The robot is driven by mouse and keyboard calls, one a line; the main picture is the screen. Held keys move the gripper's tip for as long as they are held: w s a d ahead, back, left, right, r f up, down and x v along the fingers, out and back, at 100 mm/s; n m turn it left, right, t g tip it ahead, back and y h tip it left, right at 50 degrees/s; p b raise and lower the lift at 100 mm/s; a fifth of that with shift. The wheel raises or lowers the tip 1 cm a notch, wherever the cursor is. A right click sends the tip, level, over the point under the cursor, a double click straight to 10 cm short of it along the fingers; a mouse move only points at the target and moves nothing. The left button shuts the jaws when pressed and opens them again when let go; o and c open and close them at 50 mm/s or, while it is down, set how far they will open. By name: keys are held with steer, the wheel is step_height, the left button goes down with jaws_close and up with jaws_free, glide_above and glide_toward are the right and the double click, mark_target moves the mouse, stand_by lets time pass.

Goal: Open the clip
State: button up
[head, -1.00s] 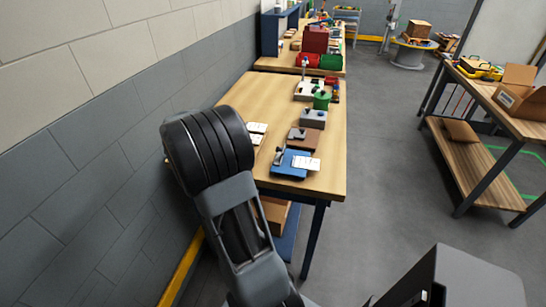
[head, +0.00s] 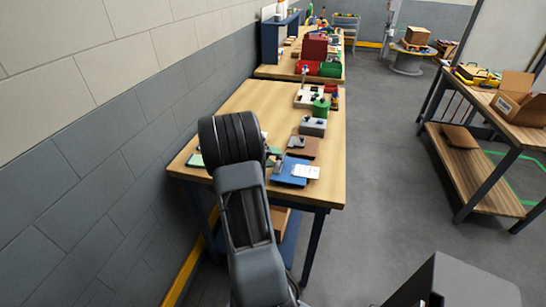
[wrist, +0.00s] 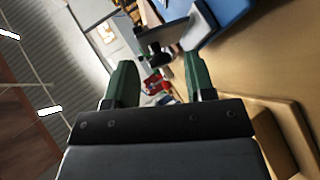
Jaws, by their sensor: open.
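A blue board (head: 287,178) with a white label (head: 306,171) lies near the front of the wooden workbench. A grey clip (head: 279,163) stands at its left side. In the wrist view, the blue board (wrist: 222,22) is at the upper right and the dark and grey metal clip (wrist: 170,42) shows beyond the fingertips. My gripper (wrist: 158,70) is open with two green fingers apart and nothing held between them. The clip appears ahead of the gap, and I see no contact. In the head view my arm hides most of the gripper.
A brown block (head: 303,147) and a grey block (head: 313,126) stand behind the blue board. A green cylinder (head: 321,104) is farther back. The wall is close on the left. The floor right of the workbench (head: 245,100) is clear.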

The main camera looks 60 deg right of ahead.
steer(key=shift+s+d+f, duration=0.15)
steer(key=shift+d, duration=0.1)
